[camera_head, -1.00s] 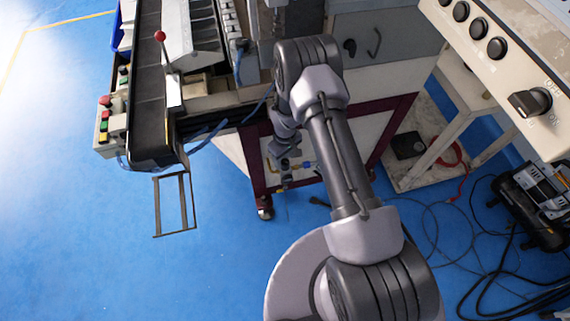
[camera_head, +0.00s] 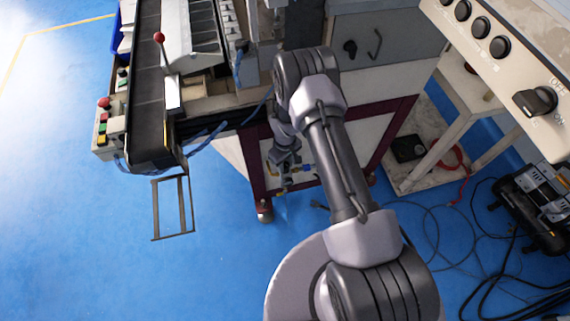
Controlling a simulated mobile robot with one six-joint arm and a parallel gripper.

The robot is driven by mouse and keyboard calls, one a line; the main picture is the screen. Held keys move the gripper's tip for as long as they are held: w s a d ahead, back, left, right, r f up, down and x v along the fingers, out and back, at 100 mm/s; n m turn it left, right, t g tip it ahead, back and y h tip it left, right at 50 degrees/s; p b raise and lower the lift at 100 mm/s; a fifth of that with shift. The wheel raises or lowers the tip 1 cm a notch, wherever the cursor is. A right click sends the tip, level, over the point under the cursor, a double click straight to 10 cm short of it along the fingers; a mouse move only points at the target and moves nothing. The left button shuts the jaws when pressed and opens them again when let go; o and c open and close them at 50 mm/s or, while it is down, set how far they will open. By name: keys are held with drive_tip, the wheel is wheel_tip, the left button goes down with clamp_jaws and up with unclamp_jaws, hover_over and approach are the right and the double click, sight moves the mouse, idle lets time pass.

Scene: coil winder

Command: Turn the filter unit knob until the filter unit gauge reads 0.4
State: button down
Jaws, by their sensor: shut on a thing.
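My gripper (camera_head: 286,161) hangs at the end of my arm, low in front of the maroon-framed machine stand. It is small and dark in this view and is shut on the filter unit knob, which it mostly hides. Small yellow and blue fittings of the filter unit (camera_head: 287,181) show just below and beside the gripper, at the lower front of the stand. The gauge face cannot be made out, so its reading cannot be told.
A black conveyor (camera_head: 150,105) with a red-knobbed lever stands at left, with a thin metal frame (camera_head: 154,210) below it. A beige knob panel (camera_head: 510,70) is at upper right. Cables and a black device (camera_head: 535,205) lie at right. Blue floor is free at lower left.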

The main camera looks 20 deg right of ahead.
sight(285, 164)
drive_tip(key=shift+n, duration=0.3)
drive_tip(key=n+b, duration=0.1)
drive_tip(key=n, duration=0.4)
drive_tip(key=shift+n, duration=0.4)
drive_tip(key=n+b, duration=0.1)
drive_tip(key=n, duration=0.4)
drive_tip(key=shift+n, duration=0.4)
drive_tip(key=c, duration=1.1)
unclamp_jaws()
drive_tip(key=shift+o, duration=0.2)
wheel_tip(285, 164, up, 17)
drive_tip(key=p, duration=0.6)
drive_tip(key=shift+r, duration=0.2)
